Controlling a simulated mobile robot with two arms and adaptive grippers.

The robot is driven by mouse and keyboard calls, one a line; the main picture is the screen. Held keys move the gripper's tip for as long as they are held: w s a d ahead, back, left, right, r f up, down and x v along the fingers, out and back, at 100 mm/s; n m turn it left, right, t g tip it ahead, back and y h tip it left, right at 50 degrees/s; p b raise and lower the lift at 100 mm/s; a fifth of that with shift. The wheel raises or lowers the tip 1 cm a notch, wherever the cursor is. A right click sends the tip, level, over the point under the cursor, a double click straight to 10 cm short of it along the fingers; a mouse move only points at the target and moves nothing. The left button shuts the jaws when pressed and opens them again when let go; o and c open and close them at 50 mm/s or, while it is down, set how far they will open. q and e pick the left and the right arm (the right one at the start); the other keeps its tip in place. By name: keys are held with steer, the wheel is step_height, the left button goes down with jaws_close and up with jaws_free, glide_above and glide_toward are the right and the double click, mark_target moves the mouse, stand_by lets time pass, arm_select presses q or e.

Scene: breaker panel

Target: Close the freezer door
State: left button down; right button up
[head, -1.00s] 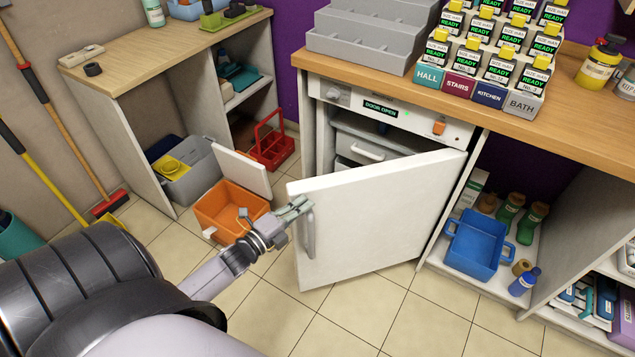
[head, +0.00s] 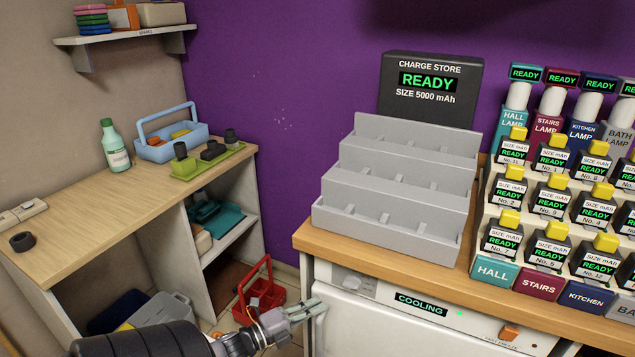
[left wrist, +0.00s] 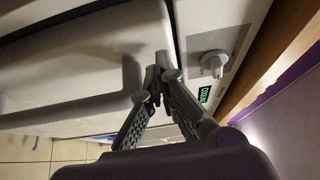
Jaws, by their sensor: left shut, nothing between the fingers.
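The white freezer door (head: 365,325) sits flush under the control strip in the head view. The display (head: 421,303) on the strip reads COOLING. My left gripper (head: 308,308) is at the door's upper left corner, with its fingers together and nothing between them. In the left wrist view the closed fingers (left wrist: 157,78) are close to the door's edge, beside the handle (left wrist: 132,75). The door face (left wrist: 60,65) fills the upper left there. I cannot tell whether the fingertips touch the door. The door's lower part is out of the head view. My right gripper is not in view.
A wooden counter (head: 300,238) runs above the freezer, with a grey stepped rack (head: 390,215) and rows of labelled battery blocks (head: 515,239). A red caddy (head: 262,290) is on the floor left of the freezer. A dial (left wrist: 213,62) protrudes near my fingers.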

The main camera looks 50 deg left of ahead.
arm_select(q)
steer(key=shift+a+f, duration=0.1)
steer(key=shift+f, duration=0.2)
steer(key=shift+s+r, duration=0.15)
steer(key=shift+s, duration=0.15)
steer(key=s, duration=1.2)
steer(key=shift+a+r, duration=0.25)
steer(key=shift+r, duration=0.05)
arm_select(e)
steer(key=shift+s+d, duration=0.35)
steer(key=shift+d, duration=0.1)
arm_select(q)
steer(key=shift+s, duration=0.1)
